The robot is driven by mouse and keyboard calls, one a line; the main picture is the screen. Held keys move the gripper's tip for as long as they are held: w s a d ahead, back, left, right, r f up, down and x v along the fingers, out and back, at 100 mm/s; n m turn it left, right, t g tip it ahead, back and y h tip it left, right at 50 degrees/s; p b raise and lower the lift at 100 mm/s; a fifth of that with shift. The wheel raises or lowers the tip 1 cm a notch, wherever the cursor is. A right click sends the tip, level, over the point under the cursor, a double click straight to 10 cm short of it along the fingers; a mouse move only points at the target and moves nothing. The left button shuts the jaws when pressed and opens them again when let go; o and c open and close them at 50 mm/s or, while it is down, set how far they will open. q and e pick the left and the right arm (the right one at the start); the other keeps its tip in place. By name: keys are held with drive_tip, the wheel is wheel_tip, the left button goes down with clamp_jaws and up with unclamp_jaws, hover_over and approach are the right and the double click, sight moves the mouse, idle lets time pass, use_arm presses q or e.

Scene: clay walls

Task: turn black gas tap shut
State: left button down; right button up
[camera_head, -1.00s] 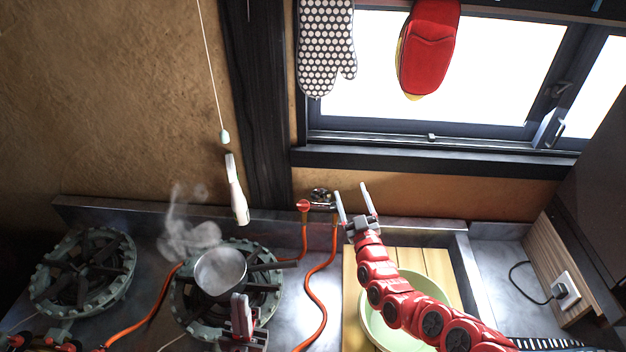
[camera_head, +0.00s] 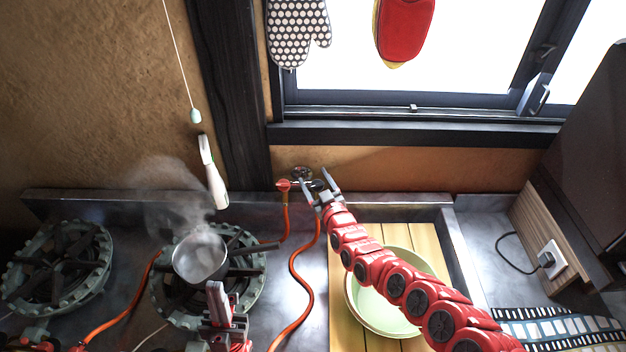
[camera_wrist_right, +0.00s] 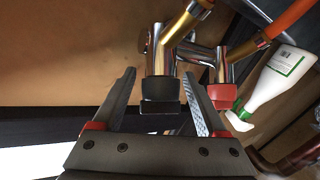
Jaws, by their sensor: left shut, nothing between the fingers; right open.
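The black gas tap (camera_wrist_right: 160,90) is a dark block-shaped handle on a chrome and brass pipe fitting. In the right wrist view it lies between the two fingers of my open right gripper (camera_wrist_right: 160,78), with no clear contact on either side. In the head view my right gripper (camera_head: 318,184) is at the wall fitting (camera_head: 302,173) and partly hides the black tap. A red tap (camera_wrist_right: 222,95) sits beside it, just outside the right-hand finger; it also shows in the head view (camera_head: 283,185). My left gripper (camera_head: 218,298) is shut and empty, in front of the pot.
A steaming pot (camera_head: 200,256) stands on the right burner (camera_head: 252,285). Orange hoses (camera_head: 298,265) run down from the taps. A white bottle (camera_head: 215,186) is left of the fitting. A pale green basin (camera_head: 372,312) lies on wooden boards (camera_head: 425,242) under my right arm.

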drive_tip(key=shift+w+a, duration=0.25)
drive_tip(key=shift+w, duration=0.4)
clamp_jaws()
drive_tip(key=shift+r+m+t+h+p, duration=0.4)
drive_tip(key=shift+m+h+p, duration=0.1)
drive_tip(key=shift+m, duration=0.2)
drive_tip(key=shift+f+m+h, duration=0.15)
drive_tip(key=shift+m+h, duration=0.15)
drive_tip(key=shift+m, duration=0.1)
drive_tip(key=shift+w+d+m+t+h+b, duration=0.15)
drive_tip(key=shift+m+t+h+b, duration=0.2)
drive_tip(key=shift+m+h, duration=0.25)
drive_tip(key=shift+d+f+m+h, duration=0.1)
drive_tip(key=shift+d+m+h, duration=0.05)
drive_tip(key=shift+m+h, duration=0.2)
